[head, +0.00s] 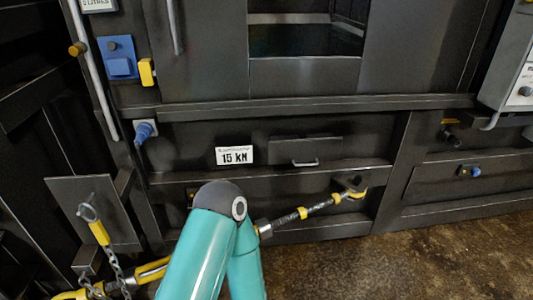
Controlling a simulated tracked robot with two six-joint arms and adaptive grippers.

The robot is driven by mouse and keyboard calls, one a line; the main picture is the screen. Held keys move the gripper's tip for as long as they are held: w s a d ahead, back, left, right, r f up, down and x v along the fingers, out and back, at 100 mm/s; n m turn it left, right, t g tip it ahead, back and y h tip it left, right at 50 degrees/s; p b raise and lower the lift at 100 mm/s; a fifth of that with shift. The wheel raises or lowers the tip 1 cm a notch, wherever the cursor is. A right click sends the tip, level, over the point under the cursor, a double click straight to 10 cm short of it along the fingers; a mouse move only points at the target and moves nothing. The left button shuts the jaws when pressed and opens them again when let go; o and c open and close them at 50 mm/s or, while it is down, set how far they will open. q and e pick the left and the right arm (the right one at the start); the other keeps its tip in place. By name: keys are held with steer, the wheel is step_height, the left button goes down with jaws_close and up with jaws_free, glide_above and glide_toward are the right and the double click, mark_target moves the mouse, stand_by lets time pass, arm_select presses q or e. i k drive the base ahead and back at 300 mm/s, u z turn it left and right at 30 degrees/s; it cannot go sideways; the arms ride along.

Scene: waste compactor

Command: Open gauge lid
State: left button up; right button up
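A small dark flap (305,148) with a pale bar handle (305,163) is set in the front of the dark compactor, right of the middle. It looks shut and may be the gauge lid; no gauge face shows there. A white "15 kN" label (234,155) is just to its left. A teal arm of mine rises from the bottom edge, bent at a dark elbow below the label. Neither of my grippers shows, and nothing of mine touches the flap.
A black and yellow turnbuckle rod (310,210) runs below the flap to a bracket. A blue plug (144,131) sticks out left of the label. A grey box (512,70) is at upper right. Floor (440,250) is clear at lower right.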

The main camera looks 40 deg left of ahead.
mark_target(291, 151)
steer(key=u, duration=0.55)
steer(key=i, duration=1.05)
steer(key=u, duration=0.7)
steer(key=k, duration=0.8)
steer(key=u, duration=0.15)
steer(key=i, duration=0.85)
steer(key=z, duration=0.05)
